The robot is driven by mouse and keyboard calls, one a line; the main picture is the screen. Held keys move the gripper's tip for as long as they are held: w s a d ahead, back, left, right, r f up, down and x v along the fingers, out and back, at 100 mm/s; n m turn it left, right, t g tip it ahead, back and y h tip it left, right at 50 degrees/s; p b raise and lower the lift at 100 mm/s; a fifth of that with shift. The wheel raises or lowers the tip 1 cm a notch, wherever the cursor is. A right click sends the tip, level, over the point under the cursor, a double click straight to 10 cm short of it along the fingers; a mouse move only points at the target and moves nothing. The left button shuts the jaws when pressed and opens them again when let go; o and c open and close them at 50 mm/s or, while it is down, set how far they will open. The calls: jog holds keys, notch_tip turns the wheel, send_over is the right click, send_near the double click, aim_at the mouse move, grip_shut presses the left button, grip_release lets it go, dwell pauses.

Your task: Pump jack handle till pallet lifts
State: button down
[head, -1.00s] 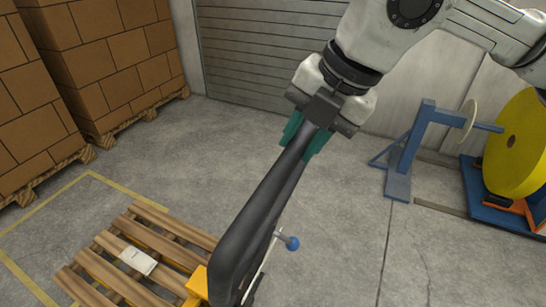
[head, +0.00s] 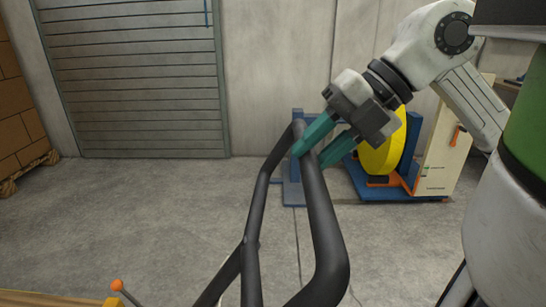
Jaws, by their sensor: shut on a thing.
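The black jack handle (head: 322,225) is a looped bar rising from the bottom of the head view and leaning up to its narrow top end. My gripper (head: 310,157) has teal fingers on either side of that top end and is shut on it. A wooden pallet (head: 50,299) shows only as a sliver at the bottom left edge. A bit of the yellow jack (head: 113,302) shows beside it. The rest of the jack and pallet is out of view, so the pallet's height cannot be told.
A thin lever with an orange ball (head: 117,285) stands at the lower left. A yellow reel (head: 385,150) on a blue base and a pale cabinet (head: 455,140) stand behind my gripper. Stacked boxes (head: 15,120) are at far left. The concrete floor between is clear.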

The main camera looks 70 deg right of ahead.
jog(key=s+d+f+b, duration=0.1)
jog(key=s+f+b, duration=0.2)
jog(key=s, duration=0.2)
jog(key=shift+d+f+t, duration=0.15)
jog(key=shift+d+t, duration=0.1)
jog(key=shift+t, duration=0.05)
jog(key=c, duration=0.8)
grip_release()
jog(key=shift+c, duration=0.2)
jog(key=p+v, duration=0.1)
jog(key=v, duration=0.9)
jog(key=shift+s+d+r+p, duration=0.2)
jog(key=shift+r+p, duration=0.1)
jog(key=shift+p, duration=0.1)
jog(key=shift+w, duration=0.15)
